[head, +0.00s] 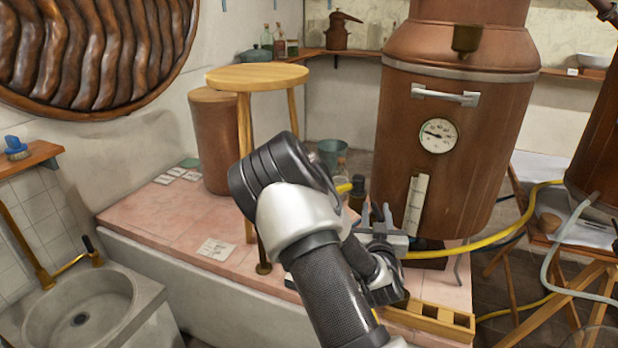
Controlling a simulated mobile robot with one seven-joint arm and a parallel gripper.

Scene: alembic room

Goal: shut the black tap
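A black lever handle (88,245) stands upright at the end of a brass pipe (66,268) over the stone sink (80,310) at the lower left. It is the only black tap part that I can make out; no water stream is clear. My gripper (377,214) is at the middle right, in front of the large copper still (455,130). Its two grey fingers point up and stand apart, with nothing clearly between them. It is far to the right of the black handle and not touching it.
A pink tiled ledge (165,215) lies between sink and still, carrying a wooden stool (257,76) and copper cylinder (213,140). Yellow hose (470,248) runs at right near a trestle table. A wooden crate (430,317) stands below my gripper.

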